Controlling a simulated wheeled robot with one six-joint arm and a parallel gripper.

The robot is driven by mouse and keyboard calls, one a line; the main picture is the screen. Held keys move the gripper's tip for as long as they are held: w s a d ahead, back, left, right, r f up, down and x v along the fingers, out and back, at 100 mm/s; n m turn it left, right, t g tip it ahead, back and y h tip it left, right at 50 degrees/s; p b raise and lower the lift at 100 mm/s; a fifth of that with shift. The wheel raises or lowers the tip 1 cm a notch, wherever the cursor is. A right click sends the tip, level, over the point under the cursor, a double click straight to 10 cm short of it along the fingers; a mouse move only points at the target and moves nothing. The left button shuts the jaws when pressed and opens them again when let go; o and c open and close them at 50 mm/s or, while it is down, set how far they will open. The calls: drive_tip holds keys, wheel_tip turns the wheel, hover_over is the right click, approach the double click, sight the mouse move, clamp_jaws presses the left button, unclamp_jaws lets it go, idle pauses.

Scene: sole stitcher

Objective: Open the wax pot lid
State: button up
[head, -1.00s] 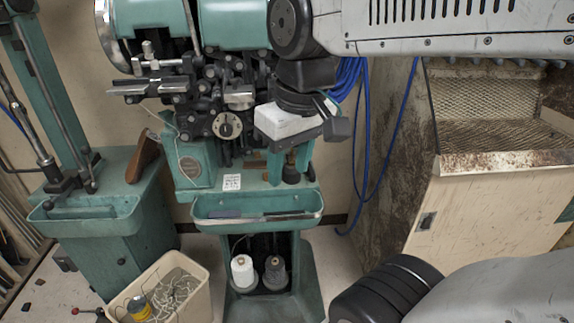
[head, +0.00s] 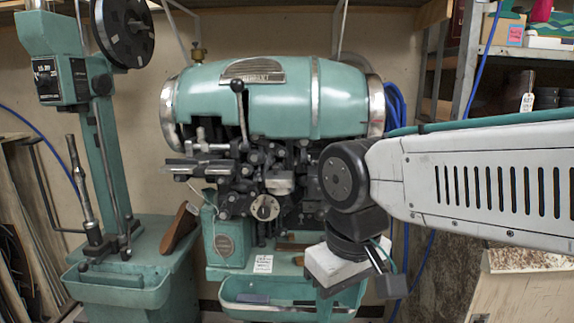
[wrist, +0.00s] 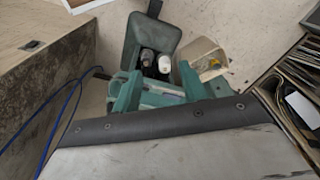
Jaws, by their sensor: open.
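The green sole stitcher (head: 265,100) stands at the middle of the head view, with a large horizontal green drum on top and a dark mechanism below. I cannot clearly tell which part is the wax pot or its lid. My gripper (head: 340,302) hangs below the white wrist block at the machine's front right, over its lower tray. Its green fingers blend with the machine in the head view. In the wrist view my gripper (wrist: 158,76) points down with its fingers apart. I see nothing held between them.
A green stand with a black reel (head: 123,32) is at the left. A shelf (head: 470,60) is at the upper right, with a rusty-topped cabinet (head: 525,262) below it. Blue cables (head: 397,110) hang beside the machine. A cream bin (wrist: 206,62) stands on the floor.

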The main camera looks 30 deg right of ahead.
drive_tip(key=w+d+r+m+h, duration=0.1)
drive_tip(key=w+d+r+m, duration=0.3)
drive_tip(key=w, duration=0.6)
drive_tip(key=m+h, duration=0.4)
drive_tip(key=m, duration=0.8)
approach(316, 162)
drive_tip(key=d, duration=0.2)
drive_tip(key=shift+y, duration=0.3)
drive_tip(key=x, duration=0.7)
drive_tip(key=shift+a+f, duration=0.15)
drive_tip(key=shift+f, duration=0.15)
